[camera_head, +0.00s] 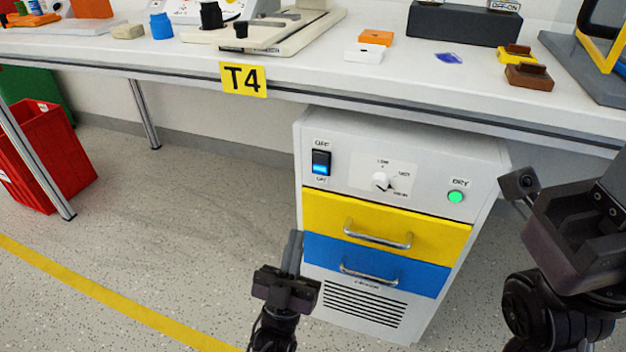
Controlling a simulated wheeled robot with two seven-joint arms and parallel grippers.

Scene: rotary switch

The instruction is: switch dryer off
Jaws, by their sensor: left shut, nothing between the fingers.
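The dryer (420,140) is a white cabinet under the table. Its dark rocker switch (321,163), labelled OFF above, has a blue-lit lower half. A white rotary knob (381,181) sits on a plate with LOW at the top and other small labels; its mark seems turned to the lower right. A green lamp (455,197) under the DRY label is lit. My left gripper (295,242) is shut and empty, pointing up, below the rocker switch and in front of the cabinet's left edge. My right gripper (535,195) is at the right edge; its fingers are unclear.
A yellow drawer (330,215) and blue drawer (325,252) with metal handles are below the panel. The white table (320,78) overhangs the cabinet, with a T4 label (243,79). A red bin (55,150) stands left. The floor between bin and cabinet is clear.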

